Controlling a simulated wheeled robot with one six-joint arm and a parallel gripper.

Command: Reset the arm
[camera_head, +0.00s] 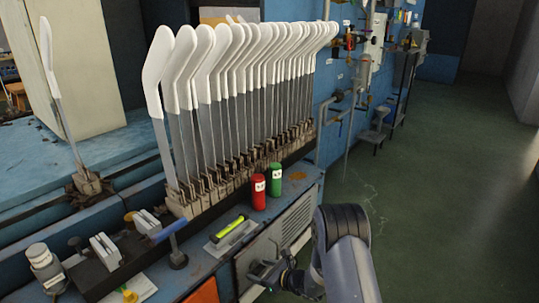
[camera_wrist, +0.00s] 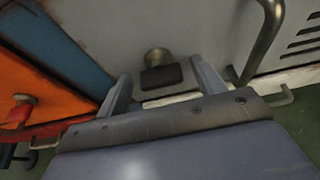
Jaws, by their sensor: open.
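My gripper (camera_head: 266,274) is low in front of the grey cabinet front, at the bottom middle of the head view, with my arm coming in from the right. In the wrist view my gripper (camera_wrist: 164,84) has its two fingers spread apart with no object held between them. Beyond the fingers is the cabinet panel (camera_wrist: 205,30) with a small dark block and a round metal knob (camera_wrist: 157,58). I cannot tell whether the fingers touch the panel.
A long row of white-topped sock boards (camera_head: 205,60) stands on the bench. Red (camera_head: 258,192) and green (camera_head: 276,180) cylinders stand near its edge. A curved metal handle (camera_wrist: 262,45) is right of the fingers. Green floor (camera_head: 440,200) to the right is clear.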

